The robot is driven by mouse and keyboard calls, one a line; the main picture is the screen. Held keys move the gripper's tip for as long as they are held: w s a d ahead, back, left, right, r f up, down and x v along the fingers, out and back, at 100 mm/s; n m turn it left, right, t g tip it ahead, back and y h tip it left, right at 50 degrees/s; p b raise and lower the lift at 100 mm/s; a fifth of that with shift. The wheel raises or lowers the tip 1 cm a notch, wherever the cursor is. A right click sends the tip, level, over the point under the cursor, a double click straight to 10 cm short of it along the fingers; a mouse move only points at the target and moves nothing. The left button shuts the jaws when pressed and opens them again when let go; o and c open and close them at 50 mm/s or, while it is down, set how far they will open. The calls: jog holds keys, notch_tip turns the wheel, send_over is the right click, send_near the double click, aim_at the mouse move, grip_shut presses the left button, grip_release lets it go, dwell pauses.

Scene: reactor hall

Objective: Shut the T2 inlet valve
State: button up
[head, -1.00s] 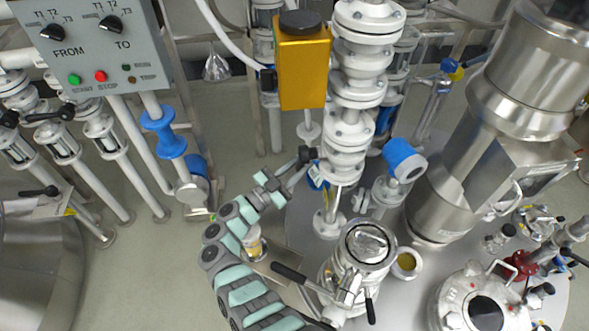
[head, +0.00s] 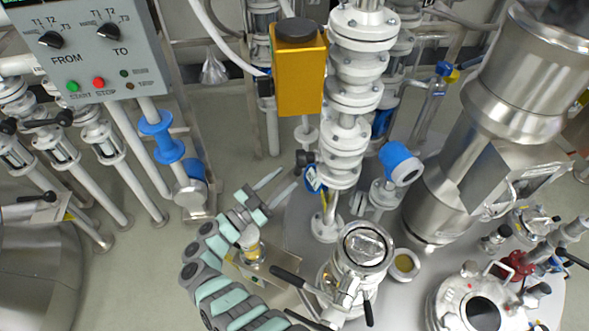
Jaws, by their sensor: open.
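My gripper (head: 277,185) is at the lower middle of the head view, its two thin fingers apart and empty. The fingers point up and right, toward a black valve knob (head: 305,158) on the side of the white flanged pipe column. A gap shows between the fingertips and the knob. A blue tag (head: 312,179) hangs just below the knob; its lettering is too small to read. I cannot tell from any label which valve is the T2 inlet valve. The position of the valve behind the knob cannot be read.
A yellow box (head: 299,75) is mounted beside the white column (head: 352,100). A control panel (head: 85,50) with FROM and TO selectors stands upper left. Black-handled valves (head: 48,123) sit at far left. A glass-topped vessel fitting (head: 365,247) and a black lever (head: 287,276) are near my arm.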

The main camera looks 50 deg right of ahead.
jog(key=v, duration=0.5)
jog(key=shift+d, duration=0.1)
jog(key=shift+c, duration=0.2)
